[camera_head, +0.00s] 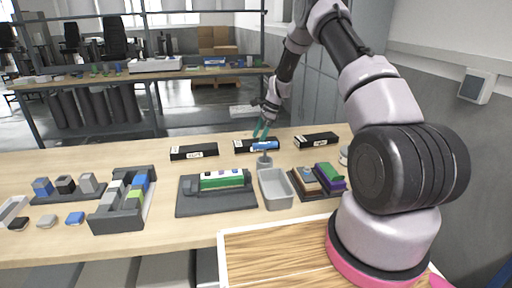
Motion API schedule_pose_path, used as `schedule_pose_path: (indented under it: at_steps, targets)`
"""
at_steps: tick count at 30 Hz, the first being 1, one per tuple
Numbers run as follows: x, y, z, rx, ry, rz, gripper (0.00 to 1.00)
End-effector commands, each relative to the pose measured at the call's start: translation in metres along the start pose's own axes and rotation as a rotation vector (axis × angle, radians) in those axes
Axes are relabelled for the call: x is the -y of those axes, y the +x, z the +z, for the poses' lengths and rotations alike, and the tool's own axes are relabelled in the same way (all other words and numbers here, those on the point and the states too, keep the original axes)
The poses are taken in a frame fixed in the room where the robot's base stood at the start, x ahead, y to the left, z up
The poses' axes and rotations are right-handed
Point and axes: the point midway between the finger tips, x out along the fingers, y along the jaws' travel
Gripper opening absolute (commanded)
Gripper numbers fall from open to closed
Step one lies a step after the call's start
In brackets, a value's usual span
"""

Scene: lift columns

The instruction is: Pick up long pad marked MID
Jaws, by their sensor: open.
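Three long black pads with white labels lie in a row across the back of the table: a left pad (194,153), a middle pad (242,146) and a right pad (316,140). The label lettering is too small to read surely, so I cannot tell by text which is MID. My gripper (262,131) points down with teal fingertips just above the middle pad. It is open and empty. A blue and white item (265,146) on a grey stand hides part of the middle pad.
A grey bin (275,196) stands in front, between a dark tray (216,207) with a green and white block and a black tray with brown and purple-green blocks (328,177). Dark holders with coloured blocks (117,224) fill the left. Bare table lies between the left pad and these holders.

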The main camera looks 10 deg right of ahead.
Motion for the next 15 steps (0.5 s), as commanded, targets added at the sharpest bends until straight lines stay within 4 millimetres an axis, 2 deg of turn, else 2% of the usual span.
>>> schedule_pose_path:
  at_steps: [3, 6, 13, 15]
  targets:
    - [0.001, 0.021, -0.001, 0.001, 0.001, 0.002, 1.0]
    - [0.001, 0.031, -0.001, 0.0, 0.001, 0.001, 1.0]
    - [0.001, 0.032, -0.001, 0.0, 0.0, -0.001, 1.0]
    - [0.001, 0.032, -0.001, 0.0, 0.0, -0.001, 0.73]
